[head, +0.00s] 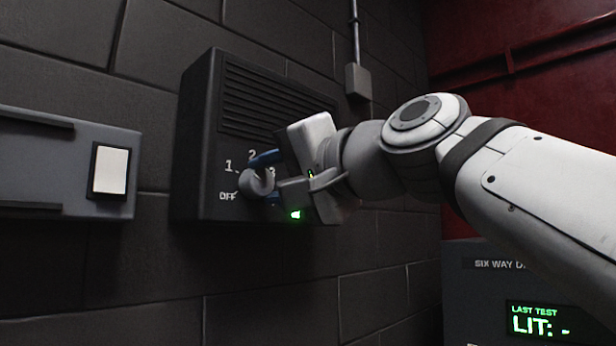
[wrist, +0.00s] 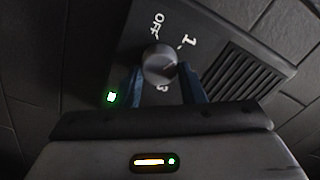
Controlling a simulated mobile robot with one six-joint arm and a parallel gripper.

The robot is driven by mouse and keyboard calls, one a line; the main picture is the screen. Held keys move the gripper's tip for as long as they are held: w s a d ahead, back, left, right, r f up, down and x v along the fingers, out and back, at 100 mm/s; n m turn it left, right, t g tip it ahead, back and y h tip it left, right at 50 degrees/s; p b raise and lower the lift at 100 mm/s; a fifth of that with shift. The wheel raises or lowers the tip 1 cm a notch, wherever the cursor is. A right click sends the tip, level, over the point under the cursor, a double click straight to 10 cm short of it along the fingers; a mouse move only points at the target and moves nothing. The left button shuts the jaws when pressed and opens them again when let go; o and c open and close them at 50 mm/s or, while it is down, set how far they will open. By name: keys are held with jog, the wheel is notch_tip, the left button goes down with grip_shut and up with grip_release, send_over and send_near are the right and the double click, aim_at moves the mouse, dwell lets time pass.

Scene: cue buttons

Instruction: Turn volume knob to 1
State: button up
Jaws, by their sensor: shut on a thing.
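The grey round volume knob (head: 255,184) is on the front of a dark wall-mounted box (head: 205,130). It also shows in the wrist view (wrist: 158,62). Labels OFF, 1, 2 and 3 surround it. My gripper (head: 263,178) is shut on the knob, with one blue finger on each side; the fingers (wrist: 162,78) also show in the wrist view. A faint mark on the knob face points toward the right finger in the wrist view, where the 2 is hidden. I cannot tell the exact setting.
A green light (head: 295,214) glows low on the box. A grey panel with a white square button (head: 109,170) is on the wall to the left. A conduit box (head: 358,82) is above my arm. A grey unit reading "LIT: -" (head: 540,318) stands at lower right.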

jog(key=shift+r, duration=0.25)
jog(key=o, duration=0.6)
jog(key=shift+c, duration=0.2)
jog(key=o, duration=0.3)
jog(key=shift+w+a+f, duration=0.1)
jog(key=shift+a+f, duration=0.05)
jog(key=shift+a, duration=0.05)
jog(key=shift+o, duration=0.6)
jog(key=shift+d, duration=0.1)
jog(key=shift+f, duration=0.1)
jog(key=shift+s+d+b, duration=0.2)
jog(key=shift+d+b, duration=0.1)
jog(key=b+v, duration=0.2)
jog(key=v, duration=0.5)
